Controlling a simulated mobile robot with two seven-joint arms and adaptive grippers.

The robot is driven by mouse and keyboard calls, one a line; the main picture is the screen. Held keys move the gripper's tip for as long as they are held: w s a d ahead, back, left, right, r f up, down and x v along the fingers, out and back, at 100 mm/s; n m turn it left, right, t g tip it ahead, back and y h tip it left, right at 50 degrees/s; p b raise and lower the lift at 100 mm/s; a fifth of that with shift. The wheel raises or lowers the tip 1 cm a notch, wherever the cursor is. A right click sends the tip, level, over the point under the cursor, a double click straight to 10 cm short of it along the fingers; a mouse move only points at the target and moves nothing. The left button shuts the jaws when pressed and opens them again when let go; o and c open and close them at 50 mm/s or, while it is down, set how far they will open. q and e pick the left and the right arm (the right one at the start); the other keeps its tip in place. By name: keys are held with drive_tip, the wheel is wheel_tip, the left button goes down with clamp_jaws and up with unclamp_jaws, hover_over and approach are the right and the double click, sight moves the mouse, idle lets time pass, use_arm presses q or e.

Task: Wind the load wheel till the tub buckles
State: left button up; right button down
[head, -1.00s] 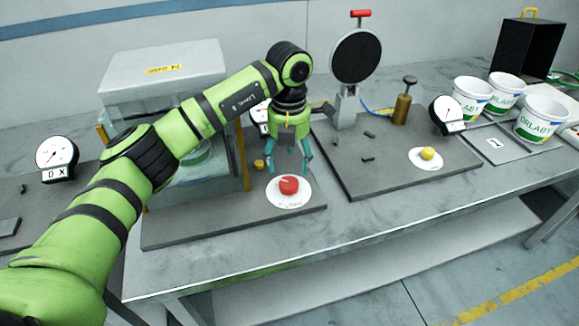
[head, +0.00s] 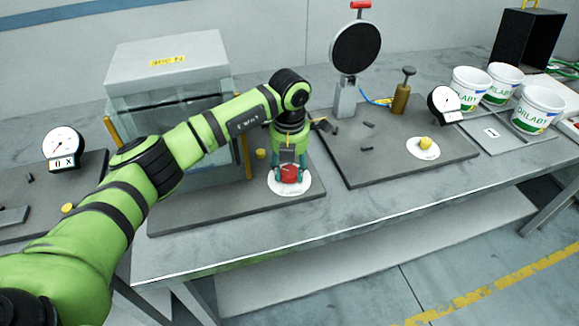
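A red knob (head: 291,174) sits on a white round disc (head: 306,186) at the front of a dark base plate (head: 225,211). My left gripper (head: 290,176) points down over the knob, with its teal fingers on either side of it. I cannot tell whether the fingers press on it. Behind my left arm stands a clear-walled box with a grey top (head: 165,62); the arm hides most of its inside, and I cannot make out a tub there. White and green tubs (head: 469,90) stand at the far right. My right gripper is not in view.
A second plate (head: 390,168) to the right bears a yellow knob (head: 425,143), a black round disc on a stand (head: 356,48) and a brass plunger (head: 402,92). Dial gauges (head: 63,144) stand left and right. The table's front strip (head: 360,215) is clear.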

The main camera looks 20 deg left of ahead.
use_arm(q)
drive_tip(key=shift+w+m+b, duration=0.1)
drive_tip(key=shift+m+b, duration=0.3)
drive_tip(key=shift+b, duration=0.1)
drive_tip(key=m+b, duration=0.3)
drive_tip(key=shift+f, duration=0.1)
drive_tip(key=shift+m+b, duration=1.15)
drive_tip(key=shift+m, duration=0.45)
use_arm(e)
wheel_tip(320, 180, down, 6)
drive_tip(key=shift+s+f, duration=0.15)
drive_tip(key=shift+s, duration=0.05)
use_arm(q)
drive_tip(key=shift+r, duration=0.2)
drive_tip(key=shift+d, duration=0.1)
drive_tip(key=o, duration=1.1)
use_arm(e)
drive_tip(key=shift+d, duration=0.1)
use_arm(q)
drive_tip(key=shift+o, duration=0.2)
